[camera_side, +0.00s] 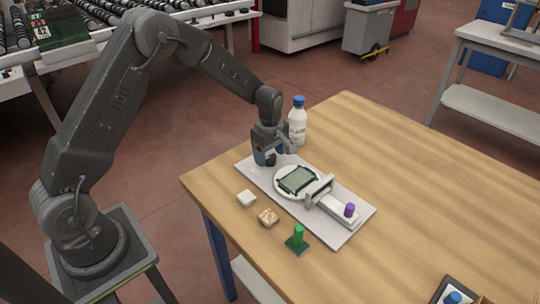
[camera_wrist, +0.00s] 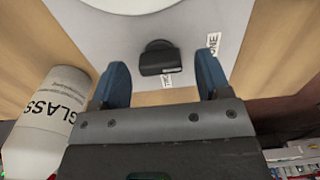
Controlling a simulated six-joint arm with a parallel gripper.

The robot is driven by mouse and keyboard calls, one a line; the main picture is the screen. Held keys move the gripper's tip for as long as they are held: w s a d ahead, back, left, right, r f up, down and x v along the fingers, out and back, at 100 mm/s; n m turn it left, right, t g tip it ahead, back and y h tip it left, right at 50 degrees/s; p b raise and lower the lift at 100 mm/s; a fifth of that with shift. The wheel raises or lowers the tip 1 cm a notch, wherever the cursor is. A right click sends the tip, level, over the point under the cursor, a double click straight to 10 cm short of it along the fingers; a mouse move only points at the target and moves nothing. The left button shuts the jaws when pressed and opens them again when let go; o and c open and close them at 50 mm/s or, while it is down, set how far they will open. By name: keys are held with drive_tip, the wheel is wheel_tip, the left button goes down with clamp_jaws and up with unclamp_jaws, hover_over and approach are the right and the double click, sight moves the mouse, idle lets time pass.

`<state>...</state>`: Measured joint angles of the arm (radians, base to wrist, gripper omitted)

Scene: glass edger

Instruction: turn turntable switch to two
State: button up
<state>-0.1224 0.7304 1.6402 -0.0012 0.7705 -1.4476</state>
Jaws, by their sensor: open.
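The turntable switch is a black knob (camera_wrist: 158,58) on the grey base plate (camera_wrist: 90,20), in the wrist view. A white label reading "ONE" (camera_wrist: 213,43) is at its right. Another label (camera_wrist: 168,80), starting with "T", is partly covered by the knob's near edge. My gripper (camera_wrist: 162,75) is open, its blue fingertips on either side of the knob with gaps on both sides. In the side view my gripper (camera_side: 272,158) is low over the plate's far left end and the switch cannot be made out. The round white turntable (camera_side: 284,194) carries a dark green framed piece (camera_side: 298,179).
A white bottle with a blue cap (camera_side: 298,124) stands close behind my gripper. A grey slide with a purple knob (camera_side: 350,210) is right of the turntable. A white block (camera_side: 246,198), a brown-patterned block (camera_side: 268,217) and a green peg (camera_side: 298,238) stand in front. The table's right side is mostly clear.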

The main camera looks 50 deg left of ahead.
drive_tip(key=shift+f, duration=0.5)
drive_tip(key=c, duration=0.9)
